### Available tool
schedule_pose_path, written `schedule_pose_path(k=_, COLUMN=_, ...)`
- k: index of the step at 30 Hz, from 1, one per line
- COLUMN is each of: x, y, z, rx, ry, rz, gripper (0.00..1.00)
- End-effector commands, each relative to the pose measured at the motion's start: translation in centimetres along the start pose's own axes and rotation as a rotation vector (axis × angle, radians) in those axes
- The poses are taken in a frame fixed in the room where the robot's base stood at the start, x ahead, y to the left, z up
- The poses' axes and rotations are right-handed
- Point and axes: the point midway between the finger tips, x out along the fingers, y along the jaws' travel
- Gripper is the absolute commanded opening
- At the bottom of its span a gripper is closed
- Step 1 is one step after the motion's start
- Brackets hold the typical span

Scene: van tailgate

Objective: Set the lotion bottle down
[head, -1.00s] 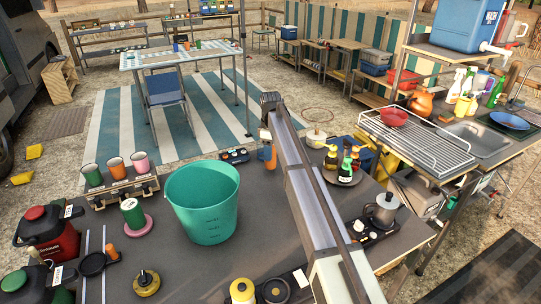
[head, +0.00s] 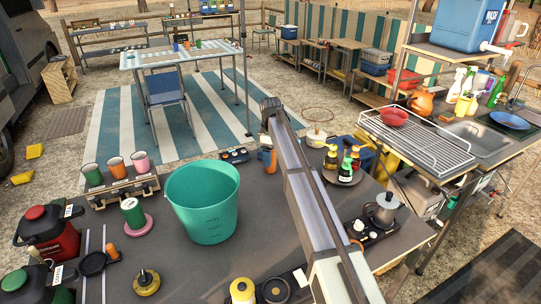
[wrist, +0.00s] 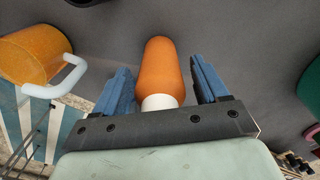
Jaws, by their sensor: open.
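The lotion bottle, taken to be the orange bottle with a white cap (wrist: 160,72), is between the blue fingers of my gripper (wrist: 163,88) in the wrist view. The fingers are open, with a narrow gap on each side of the bottle. In the head view the orange bottle (head: 270,163) shows at the far edge of the dark table (head: 180,258), beside my arm. It looks upright there, and its base against the tabletop is not clear. My arm partly hides the gripper in the head view.
A teal bucket (head: 203,205) stands to the left. A small dark box with knobs (head: 235,155) is close left of the bottle. A round tray (head: 343,180) with pump bottles is to the right. In the wrist view an orange mug (wrist: 30,52) with a white handle is at the left.

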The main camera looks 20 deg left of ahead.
Motion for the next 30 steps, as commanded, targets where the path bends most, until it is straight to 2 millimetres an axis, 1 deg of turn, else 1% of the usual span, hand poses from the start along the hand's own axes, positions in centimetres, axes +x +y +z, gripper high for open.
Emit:
schedule_pose_path(k=5, x=-0.4, y=0.0, z=0.0, rx=0.000, ry=0.000, rz=0.001, gripper=0.73)
schedule_pose_path(k=8, x=-1.5, y=0.1, z=0.0, rx=0.000, ry=0.001, rz=0.002, gripper=0.73)
schedule_pose_path(k=11, x=-3.0, y=0.1, z=0.0, rx=0.000, ry=0.001, rz=0.001, gripper=0.73)
schedule_pose_path(k=18, x=-7.6, y=0.1, z=-0.1, rx=0.000, ry=0.001, rz=0.002, gripper=0.73)
schedule_pose_path(k=21, x=-9.2, y=0.1, z=-0.1, rx=0.000, ry=0.001, rz=0.001, gripper=0.73)
schedule_pose_path(k=25, x=-10.9, y=0.1, z=0.0, rx=0.000, ry=0.001, rz=0.001, gripper=0.73)
schedule_pose_path(k=30, x=-12.0, y=0.0, z=0.0, rx=0.000, ry=0.000, rz=0.000, gripper=0.73)
